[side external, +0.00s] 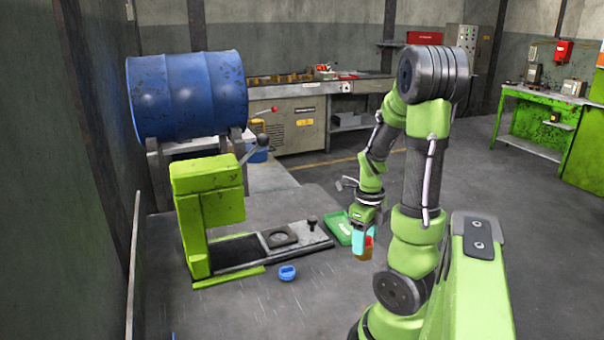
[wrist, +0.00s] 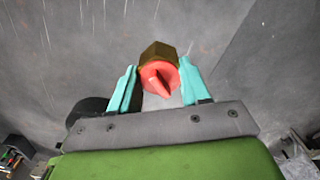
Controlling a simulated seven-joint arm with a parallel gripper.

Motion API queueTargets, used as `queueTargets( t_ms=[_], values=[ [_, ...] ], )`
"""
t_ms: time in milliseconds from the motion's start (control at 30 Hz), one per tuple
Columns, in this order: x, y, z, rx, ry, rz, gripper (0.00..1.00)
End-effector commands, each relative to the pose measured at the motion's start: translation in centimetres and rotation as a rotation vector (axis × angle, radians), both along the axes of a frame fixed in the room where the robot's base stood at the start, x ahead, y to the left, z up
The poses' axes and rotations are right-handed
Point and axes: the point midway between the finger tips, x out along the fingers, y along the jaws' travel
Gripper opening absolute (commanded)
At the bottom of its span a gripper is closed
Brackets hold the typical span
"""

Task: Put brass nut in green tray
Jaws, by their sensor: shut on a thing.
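The brass nut (wrist: 158,50) is a hexagonal brass-brown piece with a red part (wrist: 157,78) on its near side. My gripper (wrist: 160,76) has its two teal fingers shut on it, one on each side. In the side external view my gripper (side external: 361,236) points down with the brass nut (side external: 365,252) at its fingertips. The green tray (side external: 336,229) lies on the grey table, just left of and behind my gripper. The arm and fingers partly hide the tray. The nut's height above the table is hard to tell.
A light-green press (side external: 208,205) stands left of the tray, with a dark bed and a black-knobbed plate (side external: 312,232) reaching toward it. A small blue ring-like piece (side external: 287,273) lies on the table in front. The table's front area is mostly clear.

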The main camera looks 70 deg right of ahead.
Motion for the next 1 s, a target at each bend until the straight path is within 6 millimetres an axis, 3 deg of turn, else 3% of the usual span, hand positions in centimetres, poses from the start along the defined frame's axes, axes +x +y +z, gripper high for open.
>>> queueTargets(
  t_ms=[167,600,867,1000],
  values=[
    [1.2,-2.7,-0.3,-0.005,0.005,0.005,0.0],
    [5.8,-12.4,-1.3,-0.003,0.0,0.007,0.0],
    [6.8,-14.3,-1.7,-0.001,-0.001,0.006,0.0],
    [6.8,-14.2,-3.6,0.0,0.0,0.007,0.0]
  ],
)
